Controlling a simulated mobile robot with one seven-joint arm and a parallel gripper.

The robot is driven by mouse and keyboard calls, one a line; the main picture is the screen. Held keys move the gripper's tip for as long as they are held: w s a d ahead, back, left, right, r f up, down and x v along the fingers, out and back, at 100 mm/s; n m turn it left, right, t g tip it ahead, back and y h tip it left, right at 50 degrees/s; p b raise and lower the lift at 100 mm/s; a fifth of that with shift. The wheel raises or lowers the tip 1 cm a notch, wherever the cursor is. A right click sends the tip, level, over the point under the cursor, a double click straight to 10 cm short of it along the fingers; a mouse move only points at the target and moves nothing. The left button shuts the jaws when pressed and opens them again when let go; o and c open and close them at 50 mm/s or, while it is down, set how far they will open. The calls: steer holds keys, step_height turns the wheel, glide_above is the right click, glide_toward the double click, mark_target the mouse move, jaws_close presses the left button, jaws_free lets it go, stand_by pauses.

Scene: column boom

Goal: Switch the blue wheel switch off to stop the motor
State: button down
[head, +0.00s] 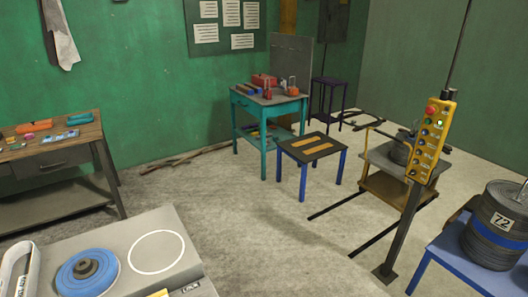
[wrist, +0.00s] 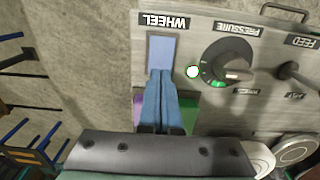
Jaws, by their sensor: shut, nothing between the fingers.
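In the wrist view, a light-blue rectangular switch (wrist: 160,48) sits on a grey panel (wrist: 212,22) under an upside-down label reading WHEEL (wrist: 165,21). My gripper (wrist: 160,74) is shut and empty, with its blue fingertips over the switch's near end. I cannot tell whether they touch it, and the fingers hide that end. A small round lamp (wrist: 193,72) beside the switch is bright, with a green edge. In the head view, a blue round wheel (head: 88,273) lies on a grey machine top (head: 130,225). I cannot tell if it is turning.
Right of the switch are a dark PRESSURE knob (wrist: 228,63) and a FEED knob (wrist: 290,72). A metal handle (wrist: 285,12) rises at the panel's edge.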

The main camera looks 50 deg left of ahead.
steer(key=shift+f+b, duration=0.65)
steer(key=shift+f, duration=0.3)
steer(key=shift+r, duration=0.1)
step_height(320, 180, up, 7)
steer(key=p, duration=0.6)
stand_by(0.4)
stand_by(0.5)
